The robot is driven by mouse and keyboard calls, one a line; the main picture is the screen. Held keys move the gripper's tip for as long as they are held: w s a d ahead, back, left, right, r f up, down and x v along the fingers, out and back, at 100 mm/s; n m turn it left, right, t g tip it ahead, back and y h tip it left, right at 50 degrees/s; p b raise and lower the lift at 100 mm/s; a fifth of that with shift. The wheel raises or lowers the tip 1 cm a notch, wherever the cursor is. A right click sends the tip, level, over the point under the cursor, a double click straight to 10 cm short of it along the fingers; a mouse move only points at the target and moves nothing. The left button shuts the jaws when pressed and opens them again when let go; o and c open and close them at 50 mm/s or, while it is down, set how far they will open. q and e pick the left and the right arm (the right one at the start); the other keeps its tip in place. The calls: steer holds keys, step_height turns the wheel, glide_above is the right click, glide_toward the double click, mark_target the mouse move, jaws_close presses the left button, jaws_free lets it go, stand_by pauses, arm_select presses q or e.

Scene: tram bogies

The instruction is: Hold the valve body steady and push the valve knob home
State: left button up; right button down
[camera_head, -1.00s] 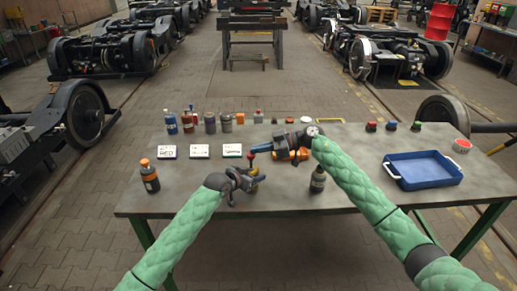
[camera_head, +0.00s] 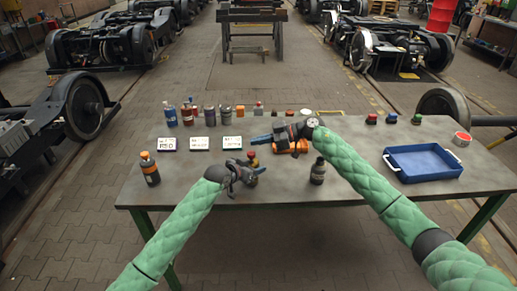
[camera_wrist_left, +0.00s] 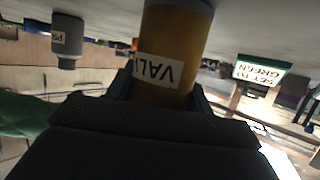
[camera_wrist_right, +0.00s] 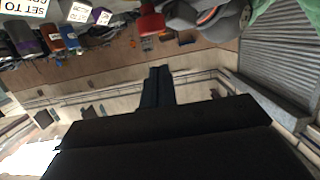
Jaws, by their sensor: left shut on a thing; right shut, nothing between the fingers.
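The valve body (camera_wrist_left: 175,40) is a yellow-orange cylinder with a white label, standing at the middle of the table. My left gripper (camera_head: 247,172) is shut around it from the near left. The red valve knob (camera_head: 252,155) shows at the top of the valve body; it also shows in the right wrist view (camera_wrist_right: 151,20). I cannot tell how far in the knob sits. My right gripper (camera_head: 262,139) is shut and empty, its blue fingers just above and beyond the knob in the head view, apart from it in the right wrist view (camera_wrist_right: 158,88).
A dark bottle (camera_head: 317,172) stands right of the valve. An orange-capped bottle (camera_head: 150,168) stands at the left. Label cards (camera_head: 200,145) and several bottles (camera_head: 210,115) line the back. A blue tray (camera_head: 424,174) lies at the right. The table's front edge is mostly clear.

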steer(key=v, duration=1)
steer(key=shift+r, duration=0.2)
arm_select(q)
steer(key=o, duration=1.1)
